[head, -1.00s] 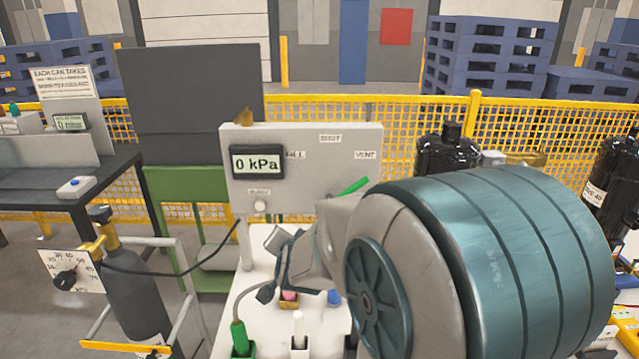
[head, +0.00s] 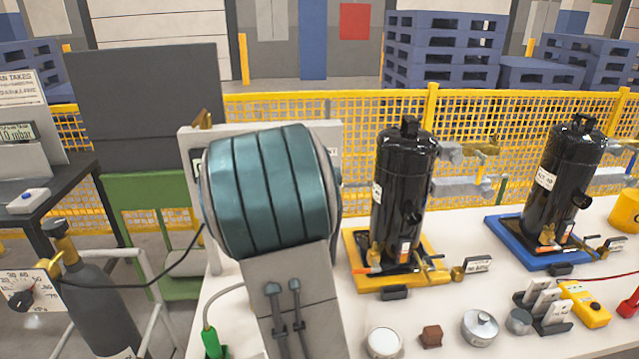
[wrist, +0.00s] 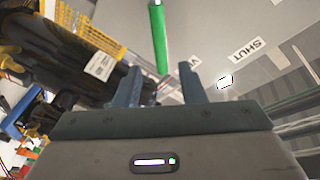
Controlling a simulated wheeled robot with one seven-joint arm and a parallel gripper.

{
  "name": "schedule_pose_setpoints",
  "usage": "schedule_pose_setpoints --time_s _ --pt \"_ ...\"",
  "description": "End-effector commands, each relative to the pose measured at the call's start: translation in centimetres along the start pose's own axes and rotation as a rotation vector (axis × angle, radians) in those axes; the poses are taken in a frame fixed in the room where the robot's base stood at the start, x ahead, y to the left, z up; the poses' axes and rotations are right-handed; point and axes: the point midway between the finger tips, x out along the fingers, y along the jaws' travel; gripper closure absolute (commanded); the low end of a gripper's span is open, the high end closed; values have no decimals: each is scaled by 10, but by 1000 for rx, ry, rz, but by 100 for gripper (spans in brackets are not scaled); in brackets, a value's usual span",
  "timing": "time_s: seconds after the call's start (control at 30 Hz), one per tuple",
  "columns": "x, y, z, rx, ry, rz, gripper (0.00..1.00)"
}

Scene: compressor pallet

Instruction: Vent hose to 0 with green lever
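The green lever (wrist: 158,38) shows in the wrist view as a straight bar beyond my fingertips, its near end roughly between them. My gripper (wrist: 162,72) is open, its two fingers apart with nothing clearly held. A "SHUT" label (wrist: 249,50) lies right of the lever on the grey panel (wrist: 215,28); a partly hidden label starting with "V" sits nearer the right fingertip. In the head view my arm covers most of the panel (head: 190,150), including its display and lever. A grey hose with a green end (head: 212,342) stands at the panel's lower left.
A black compressor (head: 402,195) stands in a yellow tray (head: 385,283) right of my arm; another (head: 565,180) stands in a blue tray (head: 505,228). A gas cylinder (head: 85,290) with a dark hose is at left. Small parts lie along the front of the white table (head: 455,292).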

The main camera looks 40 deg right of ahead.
Motion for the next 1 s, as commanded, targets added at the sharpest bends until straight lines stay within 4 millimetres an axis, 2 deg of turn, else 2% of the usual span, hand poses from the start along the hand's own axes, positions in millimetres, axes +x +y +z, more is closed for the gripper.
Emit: schedule_pose_setpoints --time_s 0.2,0.43,0.63,0.93,1.0 --pt "39 -1 -1 -3 1 0 63" --pt "69 -1 -1 -2 0 -1 63" --pt "81 0 0 -1 0 0 63" --pt "82 0 0 -1 -1 0 63" --pt "82 0 0 -1 -1 0 83"
